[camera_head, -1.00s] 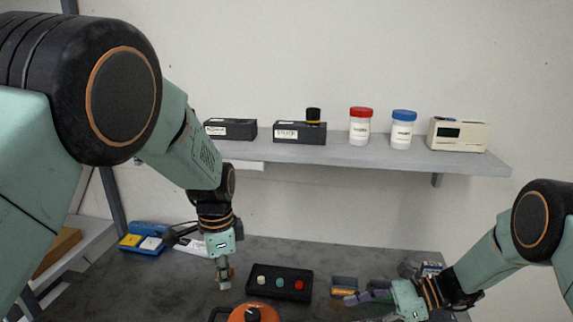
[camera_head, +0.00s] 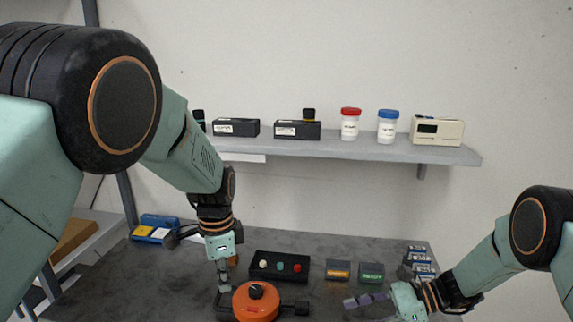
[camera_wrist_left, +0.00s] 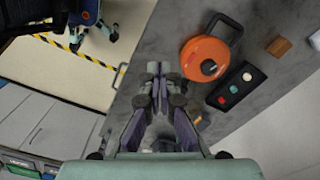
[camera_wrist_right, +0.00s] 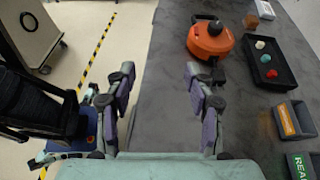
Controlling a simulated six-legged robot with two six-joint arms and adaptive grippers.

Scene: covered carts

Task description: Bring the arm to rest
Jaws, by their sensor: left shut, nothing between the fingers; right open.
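My left arm comes in from the left in the head view. Its gripper (camera_head: 224,288) hangs down over the grey worktop (camera_head: 180,285), beside the orange round pot (camera_head: 256,305) with black knob and handles. In the left wrist view the left gripper (camera_wrist_left: 158,78) is shut and empty, apart from the pot (camera_wrist_left: 204,60). My right arm reaches in from the right, low in the head view. Its gripper (camera_head: 368,300) is spread. In the right wrist view the right gripper (camera_wrist_right: 158,80) is open and empty near the worktop's edge.
A black box with coloured knobs (camera_head: 280,265) stands behind the pot. Bins with orange (camera_head: 338,271) and green (camera_head: 371,273) labels stand right of it. The wall shelf (camera_head: 350,147) holds boxes and jars. Striped tape (camera_wrist_right: 97,50) marks the floor.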

